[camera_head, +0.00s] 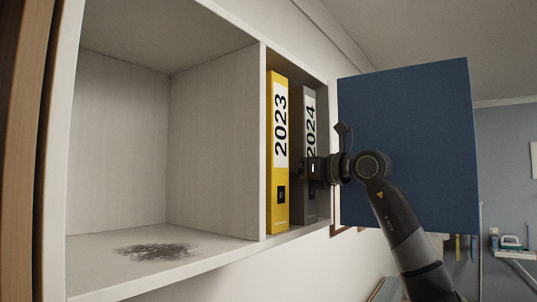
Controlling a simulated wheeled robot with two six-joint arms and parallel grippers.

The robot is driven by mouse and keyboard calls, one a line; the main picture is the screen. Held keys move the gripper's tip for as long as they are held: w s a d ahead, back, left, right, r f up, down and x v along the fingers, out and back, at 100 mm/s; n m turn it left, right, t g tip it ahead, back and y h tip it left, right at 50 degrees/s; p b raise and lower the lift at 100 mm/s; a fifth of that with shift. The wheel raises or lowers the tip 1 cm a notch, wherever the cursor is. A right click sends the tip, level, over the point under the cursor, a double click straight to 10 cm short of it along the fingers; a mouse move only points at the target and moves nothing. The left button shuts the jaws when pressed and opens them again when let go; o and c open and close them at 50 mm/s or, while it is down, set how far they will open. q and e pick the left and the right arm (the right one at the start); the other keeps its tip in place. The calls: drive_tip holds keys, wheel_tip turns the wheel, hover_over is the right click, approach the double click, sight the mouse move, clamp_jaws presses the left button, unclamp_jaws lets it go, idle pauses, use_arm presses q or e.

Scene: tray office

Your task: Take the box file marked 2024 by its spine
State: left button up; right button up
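The grey box file marked 2024 (309,103) stands upright in the narrow right compartment of the shelf unit. It is right of the yellow box file marked 2023 (278,125). My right gripper (304,168) is at the grey file's spine, at about mid-height, and hides part of it below the number. The fingers look small and dark against the spine, so I cannot tell whether they are open or shut, or whether they touch it. My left gripper is not in view.
The wide left compartment of the white shelf unit (263,145) is empty except for a dark smudge (156,251) on its floor. A large blue panel (415,130) stands behind my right arm. A small table (512,254) with items is far right.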

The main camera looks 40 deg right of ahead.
drive_tip(key=shift+s, duration=0.1)
drive_tip(key=shift+c, duration=1)
drive_tip(key=c, duration=1.4)
drive_tip(key=shift+c, duration=0.4)
drive_tip(key=shift+d+r, duration=0.15)
drive_tip(key=shift+r, duration=0.15)
